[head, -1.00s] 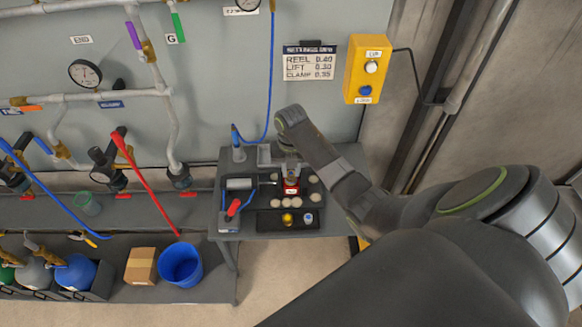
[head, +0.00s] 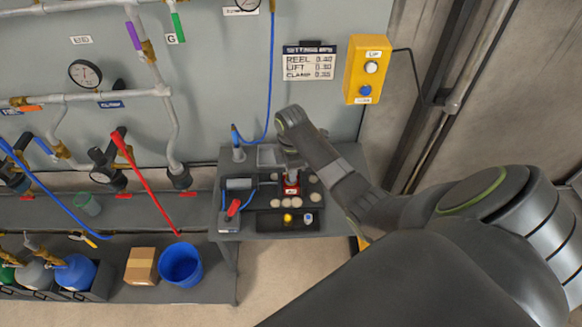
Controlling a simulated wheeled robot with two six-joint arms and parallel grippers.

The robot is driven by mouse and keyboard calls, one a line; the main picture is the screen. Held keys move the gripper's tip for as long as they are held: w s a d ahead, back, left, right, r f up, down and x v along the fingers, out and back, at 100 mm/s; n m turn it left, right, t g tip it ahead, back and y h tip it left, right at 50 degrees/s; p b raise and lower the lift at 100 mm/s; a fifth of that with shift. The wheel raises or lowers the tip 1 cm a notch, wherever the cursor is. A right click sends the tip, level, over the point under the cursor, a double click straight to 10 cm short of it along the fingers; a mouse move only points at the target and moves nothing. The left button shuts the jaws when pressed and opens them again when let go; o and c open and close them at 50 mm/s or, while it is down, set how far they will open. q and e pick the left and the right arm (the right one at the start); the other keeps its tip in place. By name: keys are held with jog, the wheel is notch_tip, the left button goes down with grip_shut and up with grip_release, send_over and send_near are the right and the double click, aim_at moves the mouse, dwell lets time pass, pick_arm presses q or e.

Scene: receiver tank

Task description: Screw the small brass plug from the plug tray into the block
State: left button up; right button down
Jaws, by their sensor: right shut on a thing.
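A small red block (head: 291,190) stands on the grey work table at the centre, with a light label on its front. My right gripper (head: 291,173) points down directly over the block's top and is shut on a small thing. The fingers and wrist hide that thing, so I cannot make out its colour or whether it touches the block. The dark plug tray (head: 267,220) lies at the table's front edge. It holds a yellow brass-coloured plug (head: 287,218) and a grey-blue plug (head: 308,219); its left part looks empty. My left gripper is not in view.
Several pale round discs (head: 276,201) lie around the block. A grey cylinder (head: 239,184) and a red-handled tool (head: 233,208) are at the table's left. A blue hose (head: 268,90) hangs behind. A yellow button box (head: 368,70) is on the wall. A blue bucket (head: 181,264) stands lower left.

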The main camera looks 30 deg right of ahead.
jog(key=m, duration=0.4)
jog(key=c, duration=1.7)
grip_release()
jog(key=shift+m, duration=0.9)
jog(key=o, duration=0.5)
notch_tip(320, 180, up, 7)
jog(key=p, duration=0.8)
jog(key=shift+r, duration=0.1)
